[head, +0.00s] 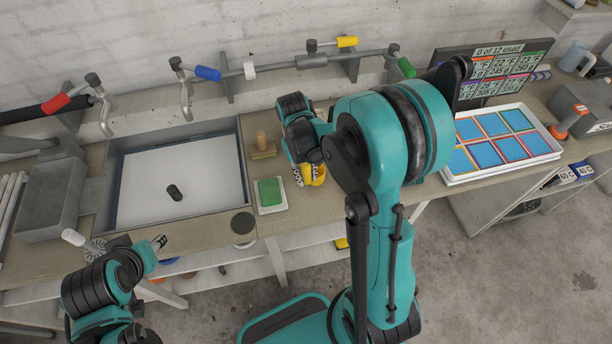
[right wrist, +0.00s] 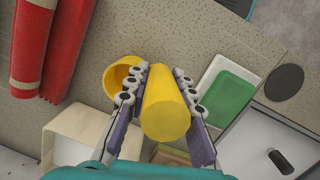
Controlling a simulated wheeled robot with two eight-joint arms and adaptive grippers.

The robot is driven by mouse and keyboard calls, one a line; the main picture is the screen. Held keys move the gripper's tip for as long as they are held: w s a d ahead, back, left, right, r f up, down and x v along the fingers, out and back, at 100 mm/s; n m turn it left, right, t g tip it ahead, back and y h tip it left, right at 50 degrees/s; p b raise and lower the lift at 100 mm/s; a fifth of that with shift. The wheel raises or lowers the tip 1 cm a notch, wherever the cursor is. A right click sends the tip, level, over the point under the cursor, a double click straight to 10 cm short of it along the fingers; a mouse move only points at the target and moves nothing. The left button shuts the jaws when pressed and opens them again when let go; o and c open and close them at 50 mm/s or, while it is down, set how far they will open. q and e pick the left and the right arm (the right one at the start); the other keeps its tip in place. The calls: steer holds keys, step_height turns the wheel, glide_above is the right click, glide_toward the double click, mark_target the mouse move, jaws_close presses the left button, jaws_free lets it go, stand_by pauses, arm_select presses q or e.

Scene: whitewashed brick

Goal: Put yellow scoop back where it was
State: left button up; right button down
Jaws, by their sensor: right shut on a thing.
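My right gripper (head: 312,176) is over the bench, just right of the green pad, largely hidden by my own arm in the head view. In the right wrist view its fingers (right wrist: 172,108) are shut on the yellow scoop (right wrist: 166,104), a rounded yellow body between them. A yellow open cup-like part (right wrist: 122,76) shows beside the left finger; whether it joins the held piece is hidden. In the head view only a bit of yellow (head: 316,174) shows at the gripper. My left gripper (head: 158,242) is at the bench's front edge, lower left, with nothing seen in it; its opening is unclear.
A green pad (head: 270,191) lies on a white tray, left of my right gripper. A wooden-handled block (head: 263,148) stands behind it. A basin with a white sheet (head: 150,170) is further left. Red cylinders (right wrist: 68,50) and a pale box (right wrist: 84,128) are near the fingers.

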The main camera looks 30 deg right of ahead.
steer(key=shift+s, duration=0.1)
steer(key=shift+f, duration=0.2)
steer(key=c, duration=1.3)
jaws_free()
